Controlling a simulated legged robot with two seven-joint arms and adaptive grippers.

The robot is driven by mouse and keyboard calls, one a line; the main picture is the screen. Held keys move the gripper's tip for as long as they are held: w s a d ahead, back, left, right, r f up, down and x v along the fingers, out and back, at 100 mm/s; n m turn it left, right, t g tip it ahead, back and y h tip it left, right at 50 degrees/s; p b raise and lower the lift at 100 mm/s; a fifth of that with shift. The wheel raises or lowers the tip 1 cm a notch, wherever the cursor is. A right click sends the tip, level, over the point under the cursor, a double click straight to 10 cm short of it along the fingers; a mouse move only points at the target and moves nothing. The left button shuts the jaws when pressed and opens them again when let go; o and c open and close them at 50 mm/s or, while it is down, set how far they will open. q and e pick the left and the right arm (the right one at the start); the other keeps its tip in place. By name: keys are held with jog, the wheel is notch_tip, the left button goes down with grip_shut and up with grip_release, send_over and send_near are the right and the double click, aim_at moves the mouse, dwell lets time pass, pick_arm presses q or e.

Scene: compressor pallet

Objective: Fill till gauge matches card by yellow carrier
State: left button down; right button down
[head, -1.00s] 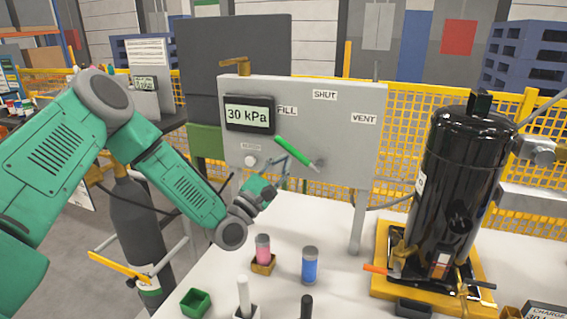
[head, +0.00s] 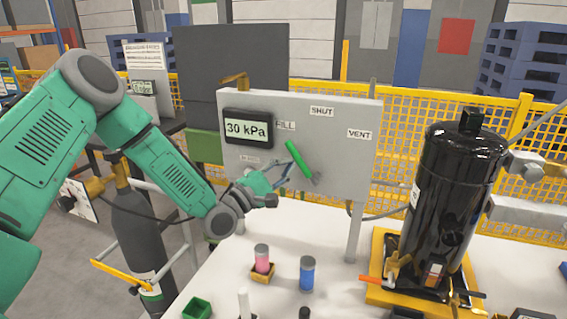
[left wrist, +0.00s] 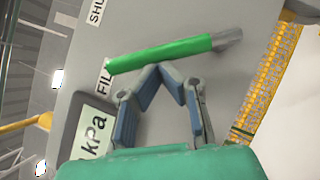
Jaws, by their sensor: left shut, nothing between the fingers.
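The grey panel (head: 330,150) carries a gauge (head: 247,128) reading 30 kPa and FILL, SHUT and VENT labels. Its green valve handle (head: 298,159) points up and left, its free end between FILL and SHUT. My left gripper (head: 288,166) is shut and empty, just left of the handle. In the left wrist view, its fingertips (left wrist: 160,70) meet right beside the green handle (left wrist: 160,54); I cannot tell whether they touch. The black compressor (head: 448,190) stands in the yellow carrier (head: 385,297). The card (head: 540,314) beside it is cut off, its value unreadable now. My right gripper is out of view.
On the white table stand a pink vial (head: 262,260) in a holder, a blue vial (head: 307,273), a green box (head: 197,308) and a white rod (head: 243,300). A dark cylinder (head: 142,235) stands left of the table. Yellow mesh fencing runs behind.

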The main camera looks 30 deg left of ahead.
pick_arm(q)
jog(key=shift+w+d+r+m+g+h+p, duration=0.2)
jog(key=shift+d+r+m+g+p, duration=0.6)
jog(key=shift+m, duration=0.4)
jog(key=shift+w+d+r+m+g+h+p, duration=0.15)
jog(key=shift+d+r+m+g+p, duration=0.3)
jog(key=shift+d+m+g+p, duration=0.55)
jog(key=shift+t, duration=0.3)
jog(key=shift+a, duration=0.1)
